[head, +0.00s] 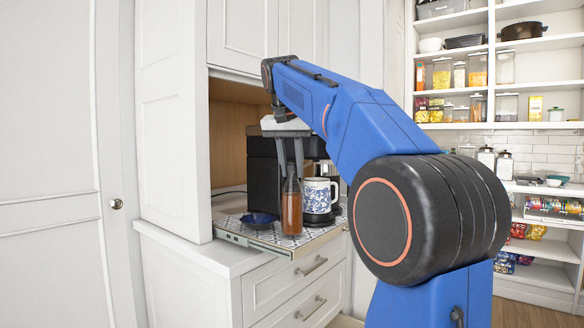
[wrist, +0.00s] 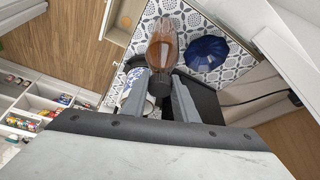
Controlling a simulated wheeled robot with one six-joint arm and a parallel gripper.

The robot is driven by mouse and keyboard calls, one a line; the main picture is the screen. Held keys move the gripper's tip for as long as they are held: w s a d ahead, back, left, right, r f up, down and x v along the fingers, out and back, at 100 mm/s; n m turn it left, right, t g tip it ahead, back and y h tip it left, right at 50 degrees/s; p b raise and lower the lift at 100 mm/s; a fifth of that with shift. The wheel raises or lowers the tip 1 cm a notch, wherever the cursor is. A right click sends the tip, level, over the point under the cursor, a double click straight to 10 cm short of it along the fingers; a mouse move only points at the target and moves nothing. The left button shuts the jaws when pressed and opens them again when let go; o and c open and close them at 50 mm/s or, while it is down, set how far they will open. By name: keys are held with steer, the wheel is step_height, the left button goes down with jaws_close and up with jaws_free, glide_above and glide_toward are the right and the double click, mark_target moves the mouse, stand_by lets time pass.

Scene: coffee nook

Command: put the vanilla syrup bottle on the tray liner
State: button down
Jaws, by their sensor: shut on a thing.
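The vanilla syrup bottle (head: 291,212) is a slim clear bottle of amber-brown syrup. My gripper (head: 289,168) points down from above and is shut on its neck. The bottle looks upright in the head view. The tray liner (head: 228,228), white with a dark geometric pattern, covers the pull-out shelf. In the wrist view, the bottle (wrist: 164,45) shows between my fingers (wrist: 160,88), with the liner (wrist: 205,75) behind it. The bottle's base appears over the front part of the liner. I cannot tell whether it touches.
A dark blue fluted bowl (head: 259,219) sits on the liner left of the bottle. A white mug with blue pattern (head: 316,196) stands close to its right. A black coffee machine (head: 264,175) is behind. Cabinet walls enclose the nook. The liner's front left is bare.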

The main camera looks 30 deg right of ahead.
steer(key=shift+f, duration=0.4)
steer(key=c, duration=1.3)
jaws_free()
steer(key=shift+c, duration=0.2)
steer(key=shift+f, duration=0.1)
steer(key=v, duration=1.2)
